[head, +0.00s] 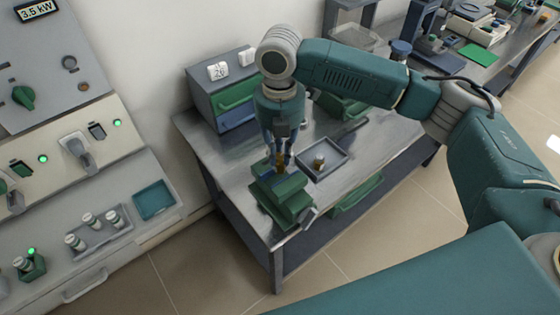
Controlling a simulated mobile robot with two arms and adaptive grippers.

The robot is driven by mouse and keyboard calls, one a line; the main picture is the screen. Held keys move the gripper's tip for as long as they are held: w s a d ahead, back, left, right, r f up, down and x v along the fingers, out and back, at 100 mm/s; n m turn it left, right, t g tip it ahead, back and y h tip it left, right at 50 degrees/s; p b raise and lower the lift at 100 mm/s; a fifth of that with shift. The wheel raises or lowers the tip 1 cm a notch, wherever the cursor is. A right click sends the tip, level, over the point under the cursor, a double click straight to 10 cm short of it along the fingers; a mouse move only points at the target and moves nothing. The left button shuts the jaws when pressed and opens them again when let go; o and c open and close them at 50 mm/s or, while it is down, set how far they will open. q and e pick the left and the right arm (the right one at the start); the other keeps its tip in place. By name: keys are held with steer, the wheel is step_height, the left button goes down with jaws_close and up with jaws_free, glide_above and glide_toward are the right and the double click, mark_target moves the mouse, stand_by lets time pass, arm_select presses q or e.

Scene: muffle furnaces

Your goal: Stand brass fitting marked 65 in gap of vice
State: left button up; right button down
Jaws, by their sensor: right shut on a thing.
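My right gripper (279,155) points down over the vice and is shut on a small brass fitting (281,163). The mark on the fitting is too small to read. The green vice (283,197) stands near the front edge of the grey metal table, with its handle toward the lower right. The fitting is at the vice's upper part; I cannot tell whether it is in the gap or just above it. A second brass piece (319,162) stands in a grey tray (338,160) right of the gripper. My left gripper is not in view.
A drawer unit (232,90) with white number blocks (218,71) stands at the table's back left. A green box (342,106) is behind the tray. Furnace panels and a teal tray (154,199) are at the left. The table's left side has bare room.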

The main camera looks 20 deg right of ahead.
mark_target(280, 165)
step_height(280, 165, down, 4)
steer(key=shift+f+p, duration=0.1)
steer(key=shift+p, duration=0.3)
steer(key=shift+f, duration=0.15)
steer(key=shift+f, duration=0.15)
steer(key=c, duration=1.6)
jaws_free()
step_height(280, 165, up, 11)
steer(key=shift+b, duration=1.25)
steer(key=shift+r, duration=0.65)
